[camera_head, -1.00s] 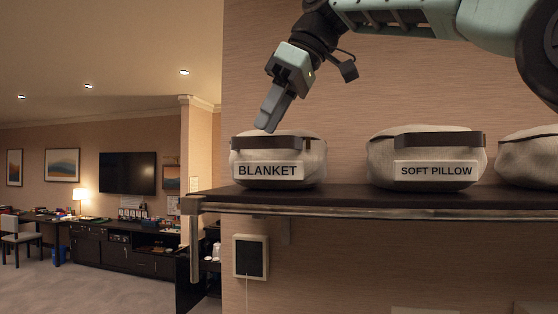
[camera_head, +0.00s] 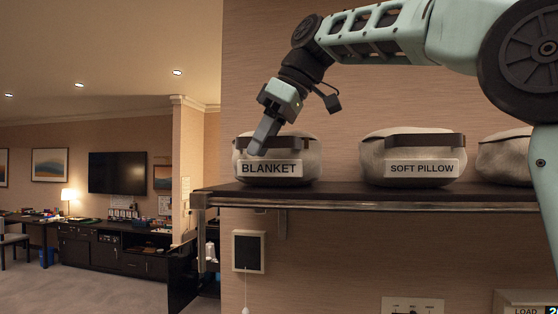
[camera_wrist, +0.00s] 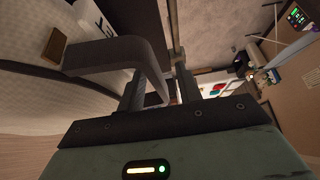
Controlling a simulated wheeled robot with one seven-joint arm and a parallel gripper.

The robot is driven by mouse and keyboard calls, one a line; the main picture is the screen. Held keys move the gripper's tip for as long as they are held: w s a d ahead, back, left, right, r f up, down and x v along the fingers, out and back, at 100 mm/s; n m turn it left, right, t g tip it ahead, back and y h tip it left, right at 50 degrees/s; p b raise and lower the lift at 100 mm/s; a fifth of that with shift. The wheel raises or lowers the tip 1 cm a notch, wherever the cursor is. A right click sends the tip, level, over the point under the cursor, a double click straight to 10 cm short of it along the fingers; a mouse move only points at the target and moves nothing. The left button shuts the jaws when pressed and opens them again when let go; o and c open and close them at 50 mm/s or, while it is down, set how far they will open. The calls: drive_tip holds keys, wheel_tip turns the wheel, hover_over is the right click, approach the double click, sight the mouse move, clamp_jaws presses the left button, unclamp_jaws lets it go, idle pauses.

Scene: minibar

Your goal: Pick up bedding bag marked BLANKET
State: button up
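The bedding bag marked BLANKET (camera_head: 300,155) is a pale, rounded fabric bag with a dark strap handle (camera_head: 298,141) and a white label (camera_head: 268,169). It sits upright near the left end of the dark shelf. My gripper (camera_head: 257,151) is pointing down at the bag's front, its fingers overlapping the handle just above the label. In the wrist view the handle (camera_wrist: 110,55) loops toward the space between my two fingers (camera_wrist: 158,90), which stand apart. I see no firm grip; contact with the strap is unclear.
The SOFT PILLOW bag (camera_head: 400,149) stands to the right on the same shelf (camera_head: 340,196), with a gap between. A third bag (camera_head: 503,155) stands further right. The wall is close behind. Open room with a desk and television (camera_head: 117,172) lies at the left.

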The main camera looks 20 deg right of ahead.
idle(0.3)
drive_tip(key=shift+f, duration=0.1)
clamp_jaws()
